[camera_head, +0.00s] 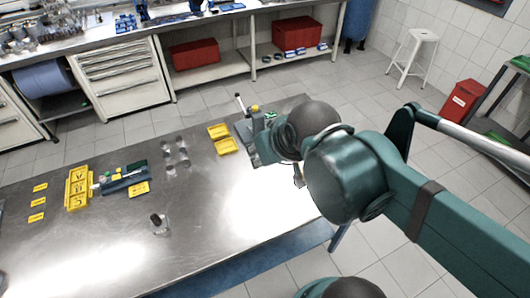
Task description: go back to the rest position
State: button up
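My arm reaches in from the right over the right end of the steel table (232,255). My gripper (299,177) is mostly hidden behind the dark green arm links. Only a small part of it shows below the wrist, above the table's right side. I cannot tell whether its fingers are open or shut, and I see nothing held in it.
Yellow trays (223,140) and a grey device (243,128) stand near the wrist. Clear cylinders (170,160), a dark-topped piece (159,222), a yellow rack (78,188) and a green-blue holder (124,178) lie further left. A stool (413,50) and red bin (461,102) stand beyond.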

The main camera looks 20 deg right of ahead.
jog(key=shift+f, duration=0.1)
notch_tip(320, 180, down, 10)
jog(key=b, duration=1)
dwell(0.9)
